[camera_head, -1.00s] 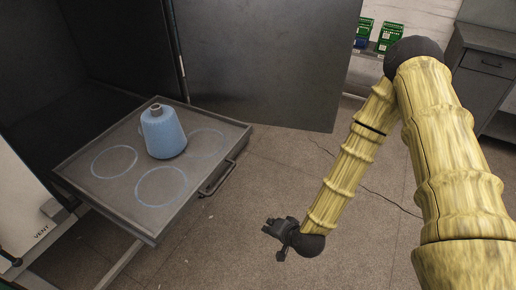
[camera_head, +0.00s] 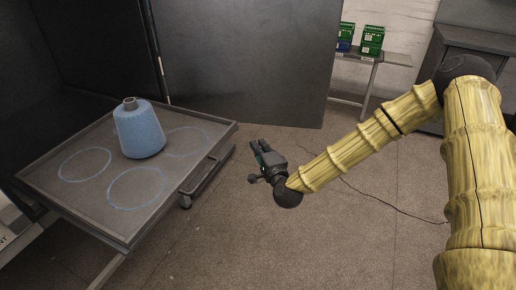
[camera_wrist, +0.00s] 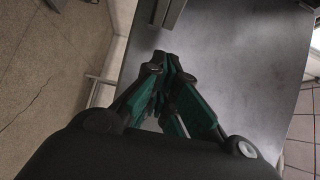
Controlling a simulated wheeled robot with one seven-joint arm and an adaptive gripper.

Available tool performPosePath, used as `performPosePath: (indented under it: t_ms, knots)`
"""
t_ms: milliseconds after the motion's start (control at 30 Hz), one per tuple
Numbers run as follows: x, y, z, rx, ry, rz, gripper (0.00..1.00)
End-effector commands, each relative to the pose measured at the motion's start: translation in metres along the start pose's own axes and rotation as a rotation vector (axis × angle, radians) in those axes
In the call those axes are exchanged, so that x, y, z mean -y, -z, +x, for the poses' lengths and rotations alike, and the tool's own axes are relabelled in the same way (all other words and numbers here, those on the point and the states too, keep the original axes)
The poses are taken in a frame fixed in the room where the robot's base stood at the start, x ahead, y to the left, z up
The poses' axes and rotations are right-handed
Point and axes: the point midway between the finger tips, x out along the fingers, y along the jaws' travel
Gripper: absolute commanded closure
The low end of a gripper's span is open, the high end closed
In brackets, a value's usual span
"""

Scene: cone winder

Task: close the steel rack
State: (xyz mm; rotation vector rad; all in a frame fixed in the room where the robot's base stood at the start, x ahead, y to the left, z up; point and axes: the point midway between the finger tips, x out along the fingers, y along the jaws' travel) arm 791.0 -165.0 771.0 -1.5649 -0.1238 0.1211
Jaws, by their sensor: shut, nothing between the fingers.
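The steel rack (camera_head: 60,192) is a grey sliding tray, pulled out of a dark cabinet at the left in the head view. A blue cone of yarn (camera_head: 139,130) stands upright on it, among several blue circles marked on its surface. A bar handle (camera_head: 209,172) is on the rack's right front edge. My gripper (camera_head: 257,147) is to the right of the handle, apart from it, with its fingers shut and empty. In the wrist view the green-sided fingers (camera_wrist: 170,72) meet at their tips.
A large dark door panel (camera_head: 245,60) stands behind the rack and my gripper.

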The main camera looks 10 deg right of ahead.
Motion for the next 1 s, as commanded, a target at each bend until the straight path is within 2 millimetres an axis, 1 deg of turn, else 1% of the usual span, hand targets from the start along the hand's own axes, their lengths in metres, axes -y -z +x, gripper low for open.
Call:
performPosePath:
  t_ms: [33, 100, 433, 500, 700, 1000]
  knots:
    - [0.0, -0.001, 0.009, 0.001, 0.001, -0.002, 1.0]
    - [0.001, 0.0, 0.021, 0.0, 0.002, -0.003, 1.0]
    - [0.0, -0.001, 0.075, 0.002, 0.0, -0.003, 1.0]
    - [-0.001, -0.01, 0.081, 0.004, -0.002, -0.002, 1.0]
    - [-0.001, -0.024, 0.095, 0.002, -0.001, -0.002, 1.0]
    - [-0.001, -0.029, 0.1, 0.001, -0.002, -0.002, 1.0]
